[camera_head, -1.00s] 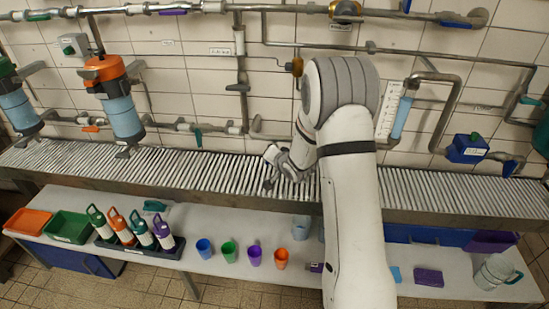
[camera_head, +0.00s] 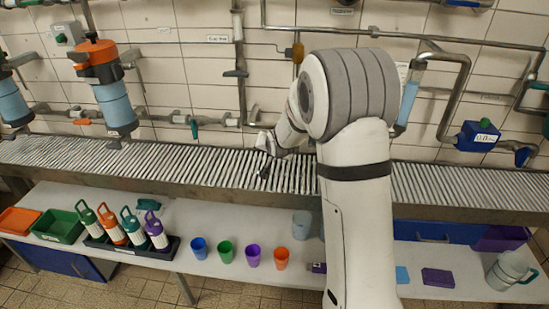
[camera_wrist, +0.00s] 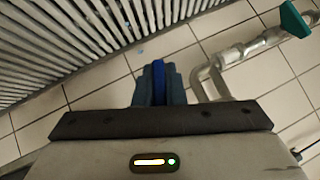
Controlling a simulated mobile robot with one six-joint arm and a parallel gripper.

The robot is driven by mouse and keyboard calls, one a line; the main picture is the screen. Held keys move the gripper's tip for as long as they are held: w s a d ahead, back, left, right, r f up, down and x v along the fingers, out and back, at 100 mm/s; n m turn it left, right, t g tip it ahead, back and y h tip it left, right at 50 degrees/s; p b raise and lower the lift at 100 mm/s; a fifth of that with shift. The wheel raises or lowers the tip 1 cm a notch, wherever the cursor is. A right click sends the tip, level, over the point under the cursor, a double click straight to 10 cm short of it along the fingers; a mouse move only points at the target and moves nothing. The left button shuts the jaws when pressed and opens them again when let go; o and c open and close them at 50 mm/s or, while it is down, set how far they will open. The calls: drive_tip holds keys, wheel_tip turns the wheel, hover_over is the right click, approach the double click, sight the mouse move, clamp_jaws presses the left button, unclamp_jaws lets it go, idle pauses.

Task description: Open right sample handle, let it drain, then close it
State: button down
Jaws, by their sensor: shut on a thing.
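My gripper (camera_wrist: 158,84) points ahead in the wrist view, its dark blue-grey fingers shut on a narrow bright blue piece (camera_wrist: 159,76). The fingers hide most of this piece; I take it for a blue handle but cannot tell what it joins. A bent grey pipe (camera_wrist: 203,80) runs just right of the fingers. It leads to a valve with a green handle (camera_wrist: 294,20), which also shows on the wall pipe in the head view (camera_head: 195,128).
The slatted bench (camera_head: 110,159) runs along the tiled wall. On the shelf below stand several coloured cups, including a purple cup (camera_head: 253,255), a rack of bottles (camera_head: 130,245) and a pitcher (camera_head: 508,272). An orange-topped vessel (camera_head: 95,52) hangs at left.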

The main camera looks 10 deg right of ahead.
drive_tip(key=f+b, duration=0.1)
drive_tip(key=b, duration=0.4)
drive_tip(key=shift+a+f+n, duration=0.1)
drive_tip(key=shift+f+n, duration=0.2)
drive_tip(key=shift+f, duration=0.1)
drive_tip(key=shift+w+h+b, duration=0.15)
drive_tip(key=shift+h+b, duration=0.15)
drive_tip(key=shift+b, duration=0.9)
drive_tip(key=b, duration=0.3)
drive_tip(key=shift+r, duration=0.1)
drive_tip(key=shift+g+b, duration=0.3)
drive_tip(key=shift+b, duration=0.55)
drive_tip(key=h+b, duration=0.1)
drive_tip(key=b, duration=0.2)
drive_tip(key=shift+s+r+n, duration=0.2)
drive_tip(key=shift+n, duration=0.1)
drive_tip(key=shift+d+r+n+g+h+b, duration=0.35)
drive_tip(key=shift+h+b, duration=0.55)
drive_tip(key=shift+b, duration=0.6)
